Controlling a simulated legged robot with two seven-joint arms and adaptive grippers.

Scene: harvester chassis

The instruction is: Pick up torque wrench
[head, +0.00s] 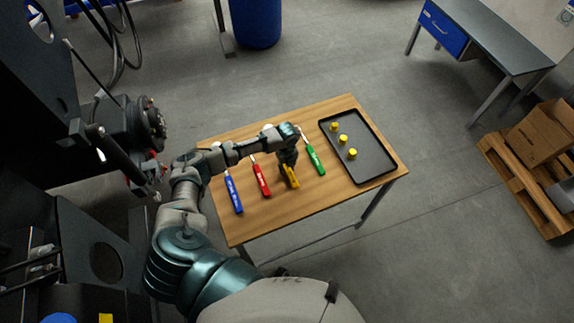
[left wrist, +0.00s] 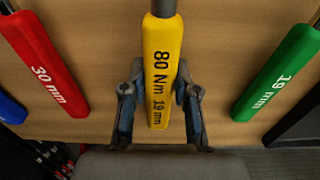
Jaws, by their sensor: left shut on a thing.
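The torque wrench has a yellow handle (head: 290,176) and lies on the wooden table between the red and green tools. In the left wrist view its yellow handle (left wrist: 162,75) reads "80 Nm 19 mm", and its grey shaft leaves the top edge. My left gripper (head: 288,165) is over the handle in the head view. In the left wrist view its fingers (left wrist: 159,100) stand on both sides of the handle and are shut on it. Whether the handle is lifted off the table, I cannot tell. The wrench's head is hidden by my arm. My right gripper is not in view.
A blue-handled tool (head: 233,193) and a red-handled tool (head: 261,179) lie left of the wrench, a green-handled tool (head: 315,160) right of it. A black tray (head: 372,169) with three yellow pieces is on the table's right. The table's front (head: 300,207) is clear.

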